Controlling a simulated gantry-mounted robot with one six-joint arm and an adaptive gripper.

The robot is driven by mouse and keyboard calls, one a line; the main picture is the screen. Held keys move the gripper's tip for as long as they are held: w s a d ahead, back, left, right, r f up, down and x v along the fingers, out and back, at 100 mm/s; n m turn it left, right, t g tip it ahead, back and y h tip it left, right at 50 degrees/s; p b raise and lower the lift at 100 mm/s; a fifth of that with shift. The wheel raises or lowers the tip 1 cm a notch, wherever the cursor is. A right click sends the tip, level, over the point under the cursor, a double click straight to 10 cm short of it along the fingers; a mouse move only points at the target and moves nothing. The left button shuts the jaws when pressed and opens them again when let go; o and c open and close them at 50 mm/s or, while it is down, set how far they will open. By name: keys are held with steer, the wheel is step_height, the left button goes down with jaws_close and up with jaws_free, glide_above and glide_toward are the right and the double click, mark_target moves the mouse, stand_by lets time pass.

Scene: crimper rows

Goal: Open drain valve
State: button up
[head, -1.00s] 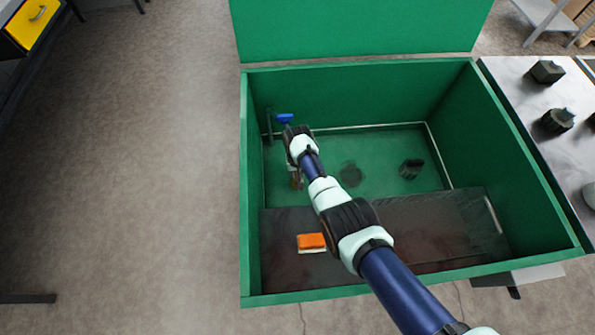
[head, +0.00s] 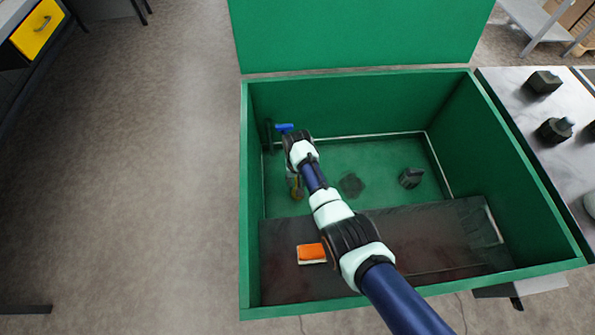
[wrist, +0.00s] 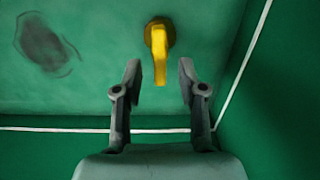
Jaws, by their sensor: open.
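A yellow valve handle (wrist: 159,40) shows in the wrist view on the green floor of the tub, near a corner. Its lever points toward my gripper. My gripper (wrist: 160,70) is open, with one finger on each side of the lever's end. I see gaps on both sides; the fingers do not appear to touch it. In the head view a bit of yellow (head: 297,190) shows by my gripper, at the left of the green tub (head: 247,200). My wrist hides most of that spot.
Tub walls surround my arm.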

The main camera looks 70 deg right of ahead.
step_height(320, 180, up, 10)
steer(key=shift+f, duration=0.15)
stand_by(0.6)
